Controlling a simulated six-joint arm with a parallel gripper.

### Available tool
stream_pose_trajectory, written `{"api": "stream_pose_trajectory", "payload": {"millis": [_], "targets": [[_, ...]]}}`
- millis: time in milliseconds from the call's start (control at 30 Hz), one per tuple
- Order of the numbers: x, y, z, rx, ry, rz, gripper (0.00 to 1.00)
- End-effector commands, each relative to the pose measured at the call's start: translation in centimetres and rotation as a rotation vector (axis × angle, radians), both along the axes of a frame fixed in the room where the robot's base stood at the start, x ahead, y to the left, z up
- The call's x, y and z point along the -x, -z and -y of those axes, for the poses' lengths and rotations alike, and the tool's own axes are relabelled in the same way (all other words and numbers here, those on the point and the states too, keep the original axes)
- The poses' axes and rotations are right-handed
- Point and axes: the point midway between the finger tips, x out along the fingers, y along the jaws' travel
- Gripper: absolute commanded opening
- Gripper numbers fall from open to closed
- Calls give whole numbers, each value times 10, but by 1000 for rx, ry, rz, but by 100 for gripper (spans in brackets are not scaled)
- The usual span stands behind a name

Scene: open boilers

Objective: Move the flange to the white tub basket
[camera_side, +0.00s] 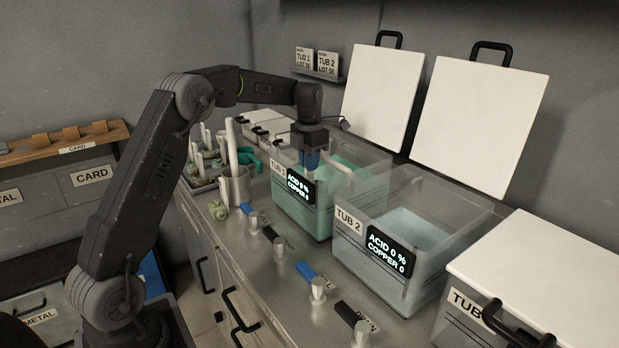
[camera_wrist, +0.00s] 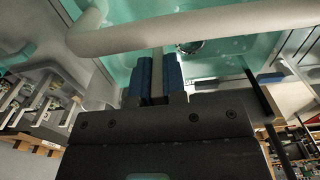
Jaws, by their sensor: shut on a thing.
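My gripper (camera_side: 311,165) reaches down into the open Tub 1 (camera_side: 283,200), which holds green liquid. In the wrist view, its blue fingers (camera_wrist: 158,75) are shut on a narrow pale grey piece (camera_wrist: 157,66); I cannot tell whether this is part of the flange. A thick white bar (camera_wrist: 190,28) crosses above the fingertips and shows beside the gripper in the side view (camera_side: 336,167). A small round dark metallic thing (camera_wrist: 190,46) shows beyond the bar, too little seen to name. The basket's body is not clearly visible.
Open Tub 2 (camera_side: 398,240) with pale blue liquid stands to the right, then a tub with a white lid (camera_side: 550,270). Two white lids (camera_side: 480,120) lean behind. Valves with levers (camera_side: 318,285) line the front edge.

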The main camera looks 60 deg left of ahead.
Motion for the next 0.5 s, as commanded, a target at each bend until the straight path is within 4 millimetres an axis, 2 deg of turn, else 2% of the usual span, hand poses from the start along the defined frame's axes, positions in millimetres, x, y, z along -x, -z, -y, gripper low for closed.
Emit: {"api": "stream_pose_trajectory", "payload": {"millis": [300, 500], "targets": [[0, 40, 0, 1, 0, 0, 0], [0, 47, 0, 0, 0, 2, 0]]}}
